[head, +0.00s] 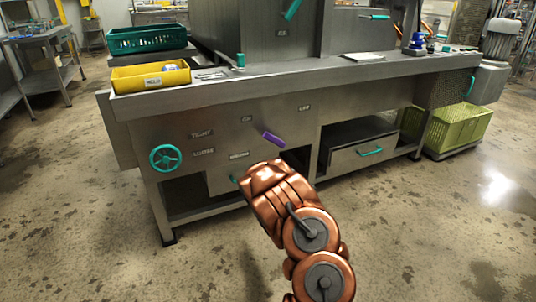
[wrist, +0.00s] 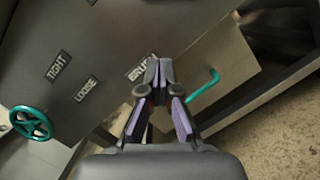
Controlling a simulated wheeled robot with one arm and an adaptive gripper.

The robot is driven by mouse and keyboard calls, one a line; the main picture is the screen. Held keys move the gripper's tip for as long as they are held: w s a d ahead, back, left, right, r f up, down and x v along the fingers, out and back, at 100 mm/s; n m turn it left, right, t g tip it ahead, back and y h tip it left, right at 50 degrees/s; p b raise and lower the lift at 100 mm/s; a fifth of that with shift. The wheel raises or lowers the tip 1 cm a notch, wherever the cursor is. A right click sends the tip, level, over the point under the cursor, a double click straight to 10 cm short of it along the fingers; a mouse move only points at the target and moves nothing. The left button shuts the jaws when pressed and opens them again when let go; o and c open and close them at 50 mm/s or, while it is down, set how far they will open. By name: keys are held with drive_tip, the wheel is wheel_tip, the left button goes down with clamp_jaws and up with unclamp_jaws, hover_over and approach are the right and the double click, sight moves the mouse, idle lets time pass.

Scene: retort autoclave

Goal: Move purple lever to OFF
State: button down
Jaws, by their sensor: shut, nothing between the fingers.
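The purple lever (head: 273,139) sticks out from the front panel of the steel bench in the head view. It slants down to the right, below and between two small labels, one at its upper left (head: 246,119) and one at its upper right (head: 304,108); their print is too small to read surely. My copper arm reaches up to just below the lever and hides my gripper there. In the wrist view my gripper (wrist: 160,66) is shut and empty, its fingertips together in front of the panel. I cannot make out the lever in the wrist view.
A teal handwheel (head: 166,158) sits left on the panel beside TIGHT and LOOSE labels. A drawer with a teal handle (wrist: 205,88) lies under the lever. Another drawer (head: 357,153) is at the right. A yellow bin (head: 150,80) stands on the bench top. The floor in front is clear.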

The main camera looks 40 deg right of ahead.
sight(275, 140)
idle(0.4)
drive_tip(key=w+d+r+b, duration=0.4)
drive_tip(key=w+d, duration=0.3)
drive_tip(key=shift+w+r, duration=0.35)
drive_tip(key=shift+r, duration=0.05)
idle(0.4)
